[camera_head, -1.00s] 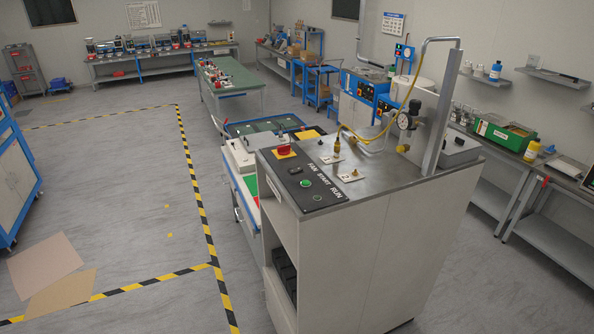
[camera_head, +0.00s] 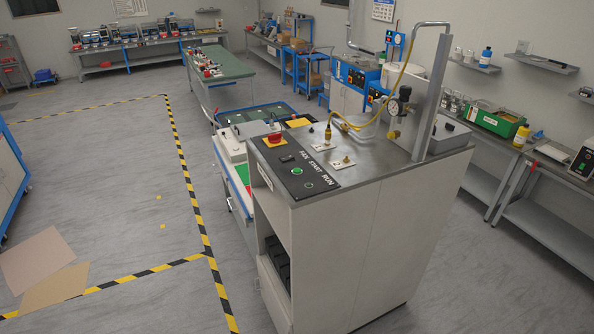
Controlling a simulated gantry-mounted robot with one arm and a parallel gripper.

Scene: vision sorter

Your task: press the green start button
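The green start button (camera_head: 297,171) is a small round button on the black control panel (camera_head: 312,177) at the front left of the metal cabinet top (camera_head: 385,165). White lettering on the panel reads something like "FAN START RUN". A red mushroom button (camera_head: 274,139) on a yellow plate sits further back on the same panel. A small dark switch and a dark round part lie on either side of the green button. Nothing covers the green button. My gripper and arm do not show in this view.
A gauge (camera_head: 404,94), a yellow hose (camera_head: 385,105) and an upright metal post (camera_head: 427,105) stand on the cabinet top. The open-fronted grey cabinet (camera_head: 370,245) stands on the floor. Yellow-black tape (camera_head: 187,180) marks the floor at left, which is mostly clear apart from flat brown sheets (camera_head: 40,262).

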